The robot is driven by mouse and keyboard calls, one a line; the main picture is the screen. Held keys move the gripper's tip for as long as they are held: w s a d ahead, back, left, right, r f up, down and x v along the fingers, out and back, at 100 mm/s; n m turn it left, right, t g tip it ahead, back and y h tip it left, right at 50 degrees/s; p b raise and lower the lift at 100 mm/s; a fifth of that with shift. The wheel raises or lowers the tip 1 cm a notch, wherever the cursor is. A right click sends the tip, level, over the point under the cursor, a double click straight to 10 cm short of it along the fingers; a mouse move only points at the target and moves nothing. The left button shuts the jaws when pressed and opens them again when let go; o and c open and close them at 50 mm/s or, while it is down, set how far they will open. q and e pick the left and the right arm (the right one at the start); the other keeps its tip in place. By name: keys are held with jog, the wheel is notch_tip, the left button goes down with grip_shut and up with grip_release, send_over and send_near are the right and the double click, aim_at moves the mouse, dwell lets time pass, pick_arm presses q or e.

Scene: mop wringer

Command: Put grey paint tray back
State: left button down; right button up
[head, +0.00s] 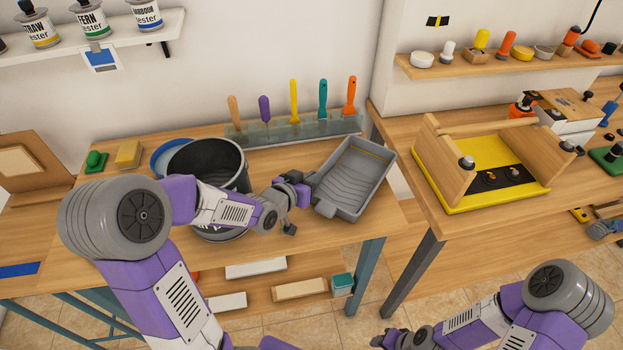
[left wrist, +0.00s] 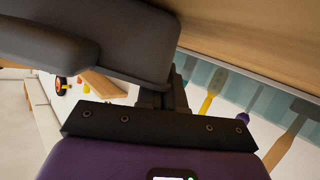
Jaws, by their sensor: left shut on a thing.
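The grey paint tray (head: 352,178) is at the right end of the left wooden table, its ribbed inside facing up and its long side slanting across the picture. My left gripper (head: 308,188) is shut on the tray's left side wall. I cannot tell whether the tray touches the table top. In the left wrist view the tray (left wrist: 120,38) fills the upper left, close against the gripper. My right gripper (head: 392,341) is low at the bottom edge, away from the tray, and its fingers are too small and cut off to read.
A dark bucket (head: 207,158) stands left of the tray, behind my left arm. A glass rack (head: 290,130) with several coloured-handled tools stands behind. A gap separates the tables.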

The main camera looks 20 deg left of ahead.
pick_arm(q)
jog(key=c, duration=1.7)
grip_release()
jog(key=shift+f, duration=0.2)
jog(key=o, duration=0.4)
jog(key=shift+r, duration=0.1)
jog(key=shift+r, duration=0.1)
jog(key=shift+s+r+p, duration=0.1)
jog(key=shift+r+p, duration=0.1)
jog(key=shift+p, duration=0.1)
jog(key=p+v, duration=0.1)
jog(key=v, duration=0.4)
jog(key=shift+s+a+r, duration=0.1)
jog(key=shift+s+r, duration=0.05)
jog(key=b+v, duration=0.3)
jog(key=b, duration=0.1)
jog(key=shift+s, duration=0.45)
jog(key=shift+b+v, duration=0.55)
jog(key=shift+v, duration=0.7)
